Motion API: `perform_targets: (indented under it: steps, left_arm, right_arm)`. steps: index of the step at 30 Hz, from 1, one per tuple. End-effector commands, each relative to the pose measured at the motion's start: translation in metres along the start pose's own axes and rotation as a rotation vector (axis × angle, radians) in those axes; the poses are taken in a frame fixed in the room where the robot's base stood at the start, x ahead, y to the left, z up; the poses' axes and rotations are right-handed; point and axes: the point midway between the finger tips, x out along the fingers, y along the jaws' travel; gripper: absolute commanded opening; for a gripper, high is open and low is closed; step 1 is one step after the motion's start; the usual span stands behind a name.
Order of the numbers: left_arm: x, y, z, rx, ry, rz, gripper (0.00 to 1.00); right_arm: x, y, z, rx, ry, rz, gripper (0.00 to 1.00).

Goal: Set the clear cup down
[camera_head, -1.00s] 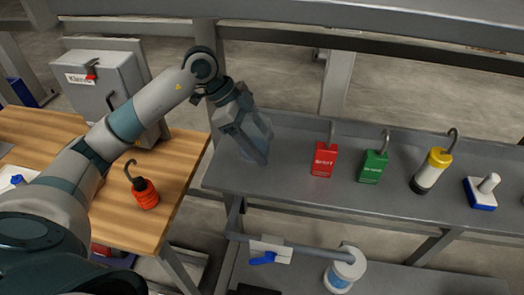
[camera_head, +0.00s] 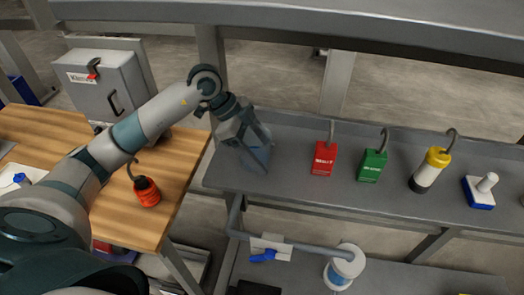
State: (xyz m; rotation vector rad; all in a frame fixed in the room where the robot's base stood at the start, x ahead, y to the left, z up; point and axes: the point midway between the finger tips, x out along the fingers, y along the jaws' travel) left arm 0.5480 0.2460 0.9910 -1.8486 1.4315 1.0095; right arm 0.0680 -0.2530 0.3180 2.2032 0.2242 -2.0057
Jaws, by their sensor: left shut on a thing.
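My left gripper (camera_head: 256,150) reaches in from the left over the left end of the grey shelf (camera_head: 310,193). It is shut on the clear cup (camera_head: 257,157), a see-through bluish thing at its fingertips. The fingers and hand hide part of the cup. The cup is low over the shelf; I cannot tell whether its base touches the surface. My right gripper is not in view.
On the shelf stand a red box (camera_head: 323,159), a green box (camera_head: 372,166), a yellow-topped cylinder (camera_head: 430,170) and a blue-and-white piece (camera_head: 481,191). An orange hooked object (camera_head: 147,192) stands on the wooden table (camera_head: 182,160). A beam (camera_head: 330,20) crosses above.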

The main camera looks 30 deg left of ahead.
Motion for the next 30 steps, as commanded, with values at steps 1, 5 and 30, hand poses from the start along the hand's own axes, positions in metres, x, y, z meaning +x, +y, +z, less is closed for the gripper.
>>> perform_targets:
  steps: [1,5,30]
  left_arm:
    - [0.001,0.0,0.001,0.0,0.0,0.0,0.44]
    - [0.001,0.0,0.001,0.0,0.0,0.0,0.85]
    - [-0.062,-0.001,0.001,0.001,-0.002,-0.004,0.85]
  right_arm:
    - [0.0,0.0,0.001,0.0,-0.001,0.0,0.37]
    - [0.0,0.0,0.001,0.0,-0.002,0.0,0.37]
    - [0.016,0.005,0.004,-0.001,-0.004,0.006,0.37]
